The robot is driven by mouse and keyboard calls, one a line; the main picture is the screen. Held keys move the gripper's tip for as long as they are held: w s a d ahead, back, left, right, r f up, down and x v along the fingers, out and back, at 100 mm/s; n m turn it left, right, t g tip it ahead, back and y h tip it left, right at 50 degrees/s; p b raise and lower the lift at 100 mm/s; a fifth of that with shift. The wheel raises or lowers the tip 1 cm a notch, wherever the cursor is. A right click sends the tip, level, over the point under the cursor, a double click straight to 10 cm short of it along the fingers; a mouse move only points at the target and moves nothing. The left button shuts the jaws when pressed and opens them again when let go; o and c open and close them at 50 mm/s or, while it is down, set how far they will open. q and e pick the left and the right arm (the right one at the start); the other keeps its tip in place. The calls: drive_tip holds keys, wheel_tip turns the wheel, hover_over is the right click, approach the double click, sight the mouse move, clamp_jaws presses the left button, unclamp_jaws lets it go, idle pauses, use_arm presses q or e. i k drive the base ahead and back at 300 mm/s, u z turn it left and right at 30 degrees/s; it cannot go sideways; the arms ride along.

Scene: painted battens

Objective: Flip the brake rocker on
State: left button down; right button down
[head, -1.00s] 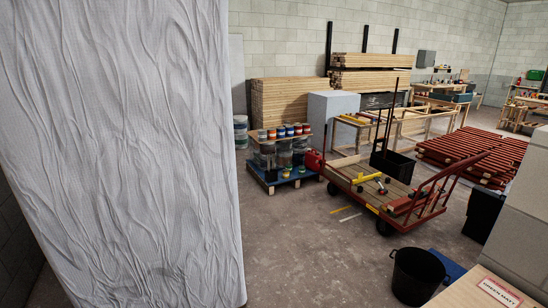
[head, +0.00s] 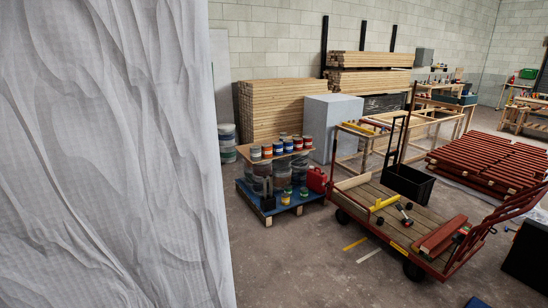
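I cannot make out a brake rocker in the head view. A red flatbed cart (head: 378,228) with a wooden deck stands right of centre, its red rail handle (head: 508,207) rising at the right. A small yellow mark (head: 399,247) shows on its near side edge, too small to read. On the deck lie a yellow tool (head: 383,202), small dark and red items (head: 405,215) and red-brown battens (head: 440,236). Neither of my grippers is in view.
A wrinkled white sheet-like surface (head: 110,150) fills the left. Red battens (head: 485,160) lie at right. The floor (head: 300,265) in front is open.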

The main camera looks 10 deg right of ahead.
sight(465, 231)
drive_tip(key=z, duration=1.6)
drive_tip(key=i, duration=2.45)
drive_tip(key=u, duration=0.25)
drive_tip(key=i, duration=1)
drive_tip(key=z, duration=0.25)
